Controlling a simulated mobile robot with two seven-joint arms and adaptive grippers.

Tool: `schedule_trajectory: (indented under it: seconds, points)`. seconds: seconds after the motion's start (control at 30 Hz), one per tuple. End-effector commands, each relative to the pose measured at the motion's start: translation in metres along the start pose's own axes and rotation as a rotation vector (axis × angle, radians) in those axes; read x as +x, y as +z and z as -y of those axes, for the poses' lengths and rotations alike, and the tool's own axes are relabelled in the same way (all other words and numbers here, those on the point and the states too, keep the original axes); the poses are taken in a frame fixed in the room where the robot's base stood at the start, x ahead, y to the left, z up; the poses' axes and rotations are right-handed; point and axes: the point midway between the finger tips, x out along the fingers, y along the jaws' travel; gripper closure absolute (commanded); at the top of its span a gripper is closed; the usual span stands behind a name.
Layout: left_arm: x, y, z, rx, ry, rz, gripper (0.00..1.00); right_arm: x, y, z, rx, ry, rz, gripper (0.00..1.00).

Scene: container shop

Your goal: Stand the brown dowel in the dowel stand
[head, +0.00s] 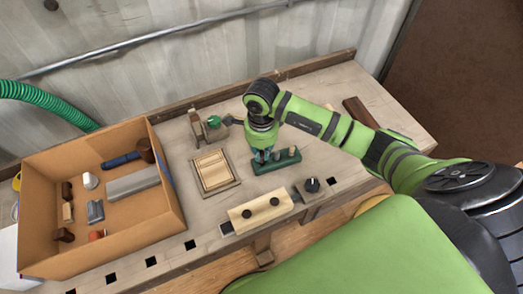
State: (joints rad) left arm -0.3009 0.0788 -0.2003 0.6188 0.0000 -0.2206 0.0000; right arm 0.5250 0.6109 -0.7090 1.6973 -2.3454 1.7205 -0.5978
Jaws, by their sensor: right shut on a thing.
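The dowel stand (274,167) is a long dark green block on the bench, in the middle of the head view. Short dowel-like pegs show at its top, towards its right end. My right gripper (262,155) points down over the left part of the stand, with its fingers close to the block. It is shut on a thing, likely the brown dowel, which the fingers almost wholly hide. I cannot tell whether the dowel's lower end is in a hole. My left gripper is not in view.
A cardboard box (100,146) with several items stands at the left. A wooden tray (214,172) lies left of the stand. A wooden vise jaw (260,211) with dark knobs is in front. A dark brown block (357,110) lies at the back right.

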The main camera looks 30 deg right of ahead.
Motion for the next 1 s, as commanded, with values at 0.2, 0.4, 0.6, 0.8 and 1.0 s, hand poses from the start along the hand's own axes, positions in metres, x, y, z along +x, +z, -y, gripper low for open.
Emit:
schedule_trajectory:
  seconds: [0.2,0.4,0.6,0.8,1.0]
  points:
    - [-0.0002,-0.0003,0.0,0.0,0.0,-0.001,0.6,-0.0003,-0.0002,0.0003,0.0,-0.001,0.0,0.98]
    - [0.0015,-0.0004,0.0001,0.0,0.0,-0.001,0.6,0.0009,-0.0003,0.0004,0.0,-0.001,-0.001,0.98]
    - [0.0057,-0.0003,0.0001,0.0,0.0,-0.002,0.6,0.0033,-0.0007,0.001,0.001,-0.002,-0.001,0.98]
    - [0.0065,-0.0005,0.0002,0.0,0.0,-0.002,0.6,0.0037,-0.0006,0.0007,0.0,-0.001,-0.001,0.98]
    - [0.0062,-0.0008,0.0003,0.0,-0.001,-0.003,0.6,0.0036,-0.0005,0.0005,0.0,-0.001,-0.001,0.98]
